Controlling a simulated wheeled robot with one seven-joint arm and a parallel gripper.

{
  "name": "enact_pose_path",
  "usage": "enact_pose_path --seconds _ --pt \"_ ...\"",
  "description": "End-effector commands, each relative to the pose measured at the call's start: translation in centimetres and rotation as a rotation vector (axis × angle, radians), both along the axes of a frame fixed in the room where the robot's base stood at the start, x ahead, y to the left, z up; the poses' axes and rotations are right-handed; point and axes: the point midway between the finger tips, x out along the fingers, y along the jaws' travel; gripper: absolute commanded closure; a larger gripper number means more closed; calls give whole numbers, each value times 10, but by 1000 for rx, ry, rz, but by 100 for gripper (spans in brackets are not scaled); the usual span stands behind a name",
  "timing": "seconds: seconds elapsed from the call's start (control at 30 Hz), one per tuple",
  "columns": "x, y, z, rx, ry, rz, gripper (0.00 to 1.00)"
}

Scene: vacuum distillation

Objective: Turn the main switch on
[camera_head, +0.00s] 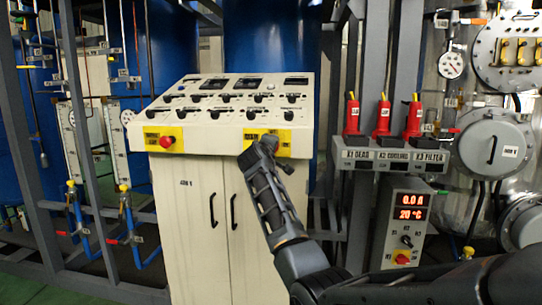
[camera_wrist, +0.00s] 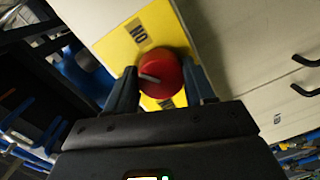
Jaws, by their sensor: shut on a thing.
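The main switch is a red round knob (camera_wrist: 168,80) on a yellow plate (camera_wrist: 120,45), seen in the wrist view. A short pale mark shows on the knob's face. A label, upside down here, appears to read ON at one side of the plate; a second label is partly hidden by the knob. My gripper (camera_wrist: 162,88) has one finger on each side of the knob and is shut on it. In the head view my gripper (camera_head: 262,149) is at the right yellow plate (camera_head: 283,135) on the cabinet front and hides the knob.
The cream control cabinet (camera_head: 190,220) has a sloped panel (camera_head: 230,97) of small knobs and displays just above my gripper. Another red knob (camera_head: 166,141) sits on the left yellow plate. Right are red-handled switches (camera_head: 383,118) and a lit display box (camera_head: 408,207).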

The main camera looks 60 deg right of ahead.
Motion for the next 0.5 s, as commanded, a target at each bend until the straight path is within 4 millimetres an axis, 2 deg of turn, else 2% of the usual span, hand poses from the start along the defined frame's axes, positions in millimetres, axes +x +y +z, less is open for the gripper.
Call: enact_pose_path --seconds 0.03,0.5 --pt "0 1 -6 20 -40 1 77" --pt "0 0 -6 174 -411 0 77"
